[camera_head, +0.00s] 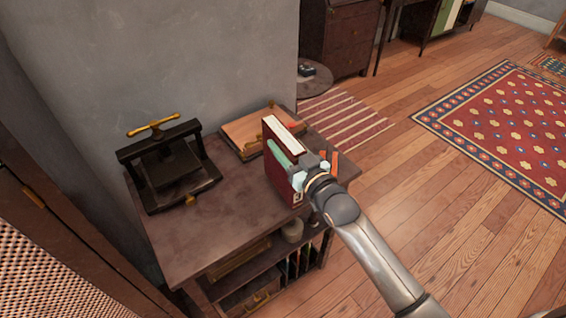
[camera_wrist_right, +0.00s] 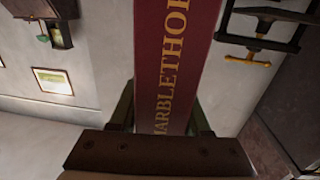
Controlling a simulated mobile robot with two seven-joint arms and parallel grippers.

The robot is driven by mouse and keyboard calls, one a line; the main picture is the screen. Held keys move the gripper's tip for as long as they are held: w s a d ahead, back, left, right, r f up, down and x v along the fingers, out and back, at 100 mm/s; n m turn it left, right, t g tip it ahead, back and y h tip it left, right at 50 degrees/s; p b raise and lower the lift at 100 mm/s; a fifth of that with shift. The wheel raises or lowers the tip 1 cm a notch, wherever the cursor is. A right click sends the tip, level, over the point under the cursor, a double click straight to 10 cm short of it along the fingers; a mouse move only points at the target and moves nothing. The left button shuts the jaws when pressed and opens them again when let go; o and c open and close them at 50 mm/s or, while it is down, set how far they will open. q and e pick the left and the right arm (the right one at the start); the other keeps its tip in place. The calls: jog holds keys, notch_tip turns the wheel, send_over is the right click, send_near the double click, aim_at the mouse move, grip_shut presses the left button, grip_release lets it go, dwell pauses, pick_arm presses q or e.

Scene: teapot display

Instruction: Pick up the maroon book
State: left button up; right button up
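The maroon book (camera_head: 279,178) stands upright near the right edge of the dark wooden table in the head view, its white pages showing on top. My right gripper (camera_head: 291,163) reaches in from the lower right, with a pale green finger flat along the book's cover; the other finger is hidden behind the book. In the right wrist view the book's spine (camera_wrist_right: 172,65), with gold lettering, fills the space between the two fingers, which press close on both sides. Whether its bottom touches the table is hard to tell. My left gripper is not in view.
The table (camera_head: 220,225) also bears a black book press (camera_head: 170,172) with a brass handle at left and a wooden tray (camera_head: 262,128) at the back. Shelves below hold thin upright items and a jar (camera_head: 292,231). Open floor lies to the right.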

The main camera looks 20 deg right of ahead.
grip_shut()
dwell(0.8)
jog(key=shift+r, duration=0.2)
